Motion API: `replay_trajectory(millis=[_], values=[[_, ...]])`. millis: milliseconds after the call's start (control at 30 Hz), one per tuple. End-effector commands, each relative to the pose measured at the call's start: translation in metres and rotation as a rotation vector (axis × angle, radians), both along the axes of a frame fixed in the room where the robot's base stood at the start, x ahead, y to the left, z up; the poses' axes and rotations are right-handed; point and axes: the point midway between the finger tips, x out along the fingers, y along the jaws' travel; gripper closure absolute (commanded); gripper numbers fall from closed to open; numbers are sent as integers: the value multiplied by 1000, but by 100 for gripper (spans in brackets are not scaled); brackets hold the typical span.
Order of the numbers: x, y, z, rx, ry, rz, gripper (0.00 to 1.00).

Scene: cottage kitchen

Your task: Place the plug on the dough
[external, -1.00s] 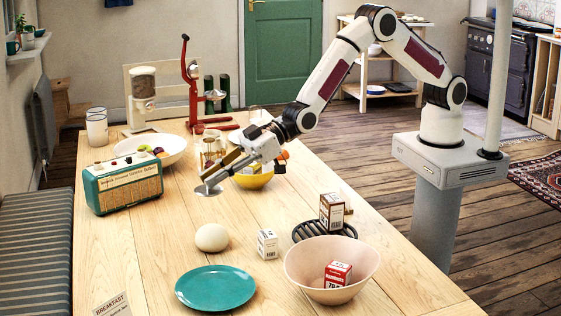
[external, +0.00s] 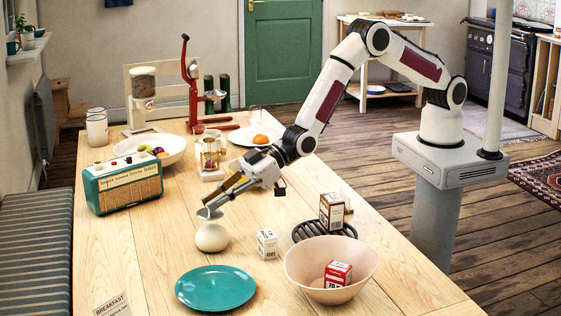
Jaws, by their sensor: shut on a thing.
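The dough (external: 212,239) is a pale round ball on the wooden table, left of the middle. The plug (external: 208,213) is a grey metal disc, held tilted just over the top of the dough. I cannot tell whether the two touch. My gripper (external: 220,200) reaches down from the upper right and is shut on the plug. Its fingers partly hide how the plug is held.
A teal plate (external: 215,299) lies in front of the dough, and a small white box (external: 267,244) stands to its right. A pink bowl (external: 300,275) holding a red box is at the front right. A green radio (external: 123,182) stands to the left.

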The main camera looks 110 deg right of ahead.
Motion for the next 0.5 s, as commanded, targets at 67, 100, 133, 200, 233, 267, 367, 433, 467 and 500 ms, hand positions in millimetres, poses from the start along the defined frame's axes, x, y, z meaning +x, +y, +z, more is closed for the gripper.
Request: replay_trajectory(millis=[67,100,133,200,233,267,367,433,467,500], values=[[0,0,-9,0,0,0,100],[0,0,-13,0,1,0,100],[0,0,-17,0,2,0,100],[0,0,-22,0,1,0,100],[0,0,-24,0,0,0,100],[0,0,-26,0,0,0,100],[0,0,-28,0,-1,0,100],[0,0,-28,0,-1,0,100],[0,0,-28,0,-1,0,100],[0,0,-28,0,-1,0,100]])
